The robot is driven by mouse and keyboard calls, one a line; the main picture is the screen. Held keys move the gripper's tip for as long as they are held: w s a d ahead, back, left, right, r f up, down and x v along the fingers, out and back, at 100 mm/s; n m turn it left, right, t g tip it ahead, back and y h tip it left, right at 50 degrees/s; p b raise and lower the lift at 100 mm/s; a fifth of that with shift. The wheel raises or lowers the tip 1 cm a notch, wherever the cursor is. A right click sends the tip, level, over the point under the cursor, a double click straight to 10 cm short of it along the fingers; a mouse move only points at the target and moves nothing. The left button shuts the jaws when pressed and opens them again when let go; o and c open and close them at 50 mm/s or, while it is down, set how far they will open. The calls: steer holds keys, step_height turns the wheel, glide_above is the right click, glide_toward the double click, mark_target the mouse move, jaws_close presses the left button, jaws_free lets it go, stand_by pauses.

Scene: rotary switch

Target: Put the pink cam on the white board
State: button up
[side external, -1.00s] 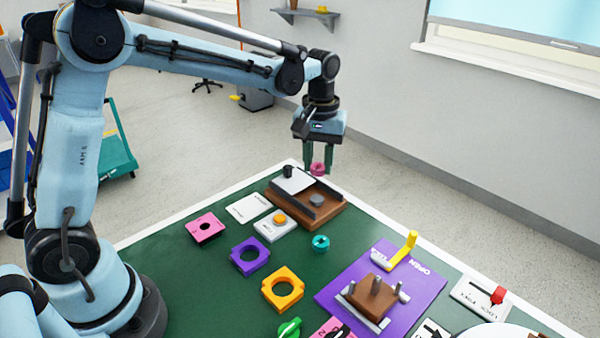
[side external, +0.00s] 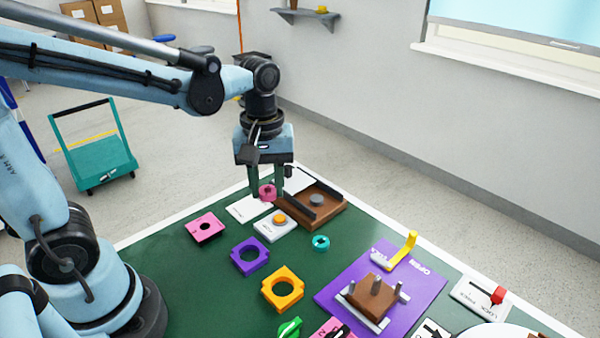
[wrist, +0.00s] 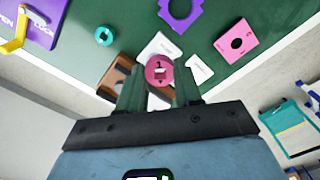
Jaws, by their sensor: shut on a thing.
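My gripper (side external: 267,190) is shut on the pink cam (side external: 267,193), a small round piece held between the two dark green fingers. In the wrist view the cam (wrist: 159,71) shows its round face with a pale mark on it. The board (wrist: 199,70) shows just right of the cam in the wrist view.
A pink plate (side external: 205,227), purple ring (side external: 249,256), yellow ring (side external: 283,289) and teal piece (side external: 321,242) lie nearer. Green table shows between them.

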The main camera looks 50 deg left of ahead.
glide_above(249, 206)
step_height(249, 206, down, 7)
steer(key=shift+f, duration=2.05)
steer(key=shift+f, duration=0.15)
steer(key=o, duration=1)
